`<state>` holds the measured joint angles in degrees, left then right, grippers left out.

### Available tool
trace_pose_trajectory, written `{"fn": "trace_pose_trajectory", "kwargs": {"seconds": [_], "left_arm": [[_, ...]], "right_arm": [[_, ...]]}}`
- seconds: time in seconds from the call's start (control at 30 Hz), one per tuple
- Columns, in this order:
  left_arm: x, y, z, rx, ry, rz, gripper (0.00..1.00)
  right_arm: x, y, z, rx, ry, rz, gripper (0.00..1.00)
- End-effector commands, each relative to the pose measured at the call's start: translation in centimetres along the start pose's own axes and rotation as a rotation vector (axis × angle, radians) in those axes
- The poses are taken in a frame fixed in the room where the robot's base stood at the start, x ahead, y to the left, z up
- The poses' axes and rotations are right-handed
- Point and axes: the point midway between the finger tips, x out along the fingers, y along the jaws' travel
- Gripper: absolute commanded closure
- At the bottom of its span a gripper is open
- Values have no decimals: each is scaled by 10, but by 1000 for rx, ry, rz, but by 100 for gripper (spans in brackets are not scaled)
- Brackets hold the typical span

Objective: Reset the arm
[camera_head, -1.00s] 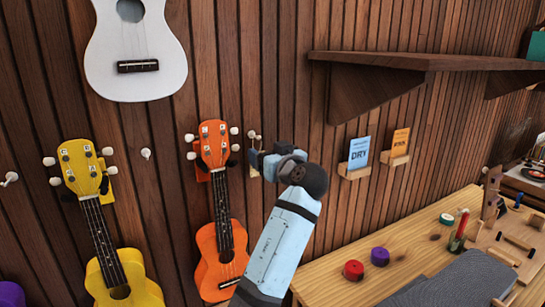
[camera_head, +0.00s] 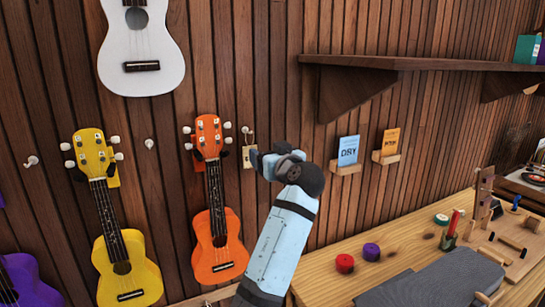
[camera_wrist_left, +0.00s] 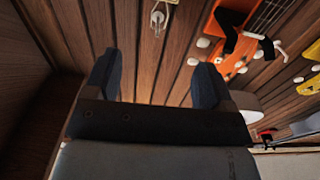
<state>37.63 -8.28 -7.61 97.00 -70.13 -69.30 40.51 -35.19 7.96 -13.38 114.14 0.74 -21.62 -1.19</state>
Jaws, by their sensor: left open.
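My left arm rises from the bottom middle of the head view. Its gripper (camera_head: 262,160) is in front of the wood wall, just right of a small tag (camera_head: 248,157) hanging from a hook. In the left wrist view the two dark fingers of this gripper (camera_wrist_left: 156,80) stand wide apart with only wall planks between them. The tag and hook (camera_wrist_left: 158,18) show above the fingers there. The orange ukulele (camera_head: 218,240) hangs left of the gripper, apart from it; its headstock (camera_wrist_left: 235,50) shows in the wrist view. My right gripper is out of view.
A yellow ukulele (camera_head: 125,265) and a white one (camera_head: 140,50) hang further left. A shelf (camera_head: 420,63) juts out at upper right. Card holders (camera_head: 346,167) sit right of my arm. A wooden workbench (camera_head: 395,250) with small items is at lower right.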

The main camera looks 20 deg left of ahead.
Motion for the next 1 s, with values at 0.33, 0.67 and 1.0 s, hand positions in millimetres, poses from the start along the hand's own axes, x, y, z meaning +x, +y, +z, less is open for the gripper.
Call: {"fn": "trace_pose_trajectory", "kwargs": {"seconds": [0.33, 0.67, 1.0], "left_arm": [[3, -2, 0, 0, 0, 1, 23], [-12, -3, 122, 183, -97, 217, 23], [-117, -64, 336, 398, -285, 686, 23]], "right_arm": [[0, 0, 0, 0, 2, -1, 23], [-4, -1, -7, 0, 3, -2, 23], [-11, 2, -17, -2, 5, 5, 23]]}}
